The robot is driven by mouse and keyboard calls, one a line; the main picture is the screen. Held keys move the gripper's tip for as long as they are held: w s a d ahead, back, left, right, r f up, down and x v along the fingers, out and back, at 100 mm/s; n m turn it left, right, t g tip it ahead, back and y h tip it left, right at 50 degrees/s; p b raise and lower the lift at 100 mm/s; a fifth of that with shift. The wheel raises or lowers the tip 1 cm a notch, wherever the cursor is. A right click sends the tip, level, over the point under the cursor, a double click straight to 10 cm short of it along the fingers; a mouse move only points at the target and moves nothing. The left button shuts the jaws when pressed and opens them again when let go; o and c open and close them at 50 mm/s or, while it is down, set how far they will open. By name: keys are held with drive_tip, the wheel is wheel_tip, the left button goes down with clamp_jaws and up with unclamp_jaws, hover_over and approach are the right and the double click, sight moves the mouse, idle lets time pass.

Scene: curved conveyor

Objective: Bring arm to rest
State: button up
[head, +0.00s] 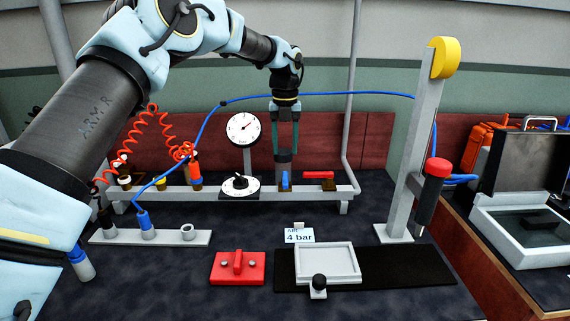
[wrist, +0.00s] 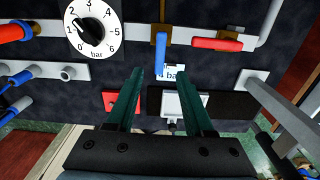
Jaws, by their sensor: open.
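My gripper (head: 285,150) hangs fingers-down over the pipe rail (head: 330,192) at the back of the bench. Its two green fingers are apart with nothing between them, as the wrist view also shows (wrist: 158,72). Below it is a small blue lever (head: 285,181), which shows as a long blue bar in the wrist view (wrist: 160,50). A red lever (head: 319,175) lies crosswise to its right. A black-knobbed dial (head: 240,185) marked in bar sits to its left. The fingers appear apart from all of these.
A round gauge (head: 243,128) stands behind the dial. A blue hose (head: 330,93) arches behind my gripper to a grey post (head: 415,150) holding a red-and-black tool (head: 433,185). A red block (head: 238,267), a "4 bar" card (head: 299,236) and a grey tray (head: 355,262) lie in front.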

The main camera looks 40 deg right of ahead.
drive_tip(key=shift+r, duration=0.8)
drive_tip(key=w+a+n, duration=0.4)
drive_tip(key=a+n, duration=0.6)
drive_tip(key=a, duration=0.5)
drive_tip(key=w+a+n, duration=0.4)
drive_tip(key=a+n, duration=0.7)
drive_tip(key=a, duration=0.4)
drive_tip(key=s+a+f+n, duration=0.2)
drive_tip(key=s+a+n, duration=0.4)
drive_tip(key=a+n, duration=0.5)
drive_tip(key=s+a+f+n+t, duration=0.1)
drive_tip(key=s+a+n, duration=0.5)
drive_tip(key=a+n, duration=0.5)
drive_tip(key=a, duration=0.4)
drive_tip(key=shift+s+f+t, duration=0.2)
drive_tip(key=shift+f+t, duration=0.1)
drive_tip(key=shift+f, duration=0.05)
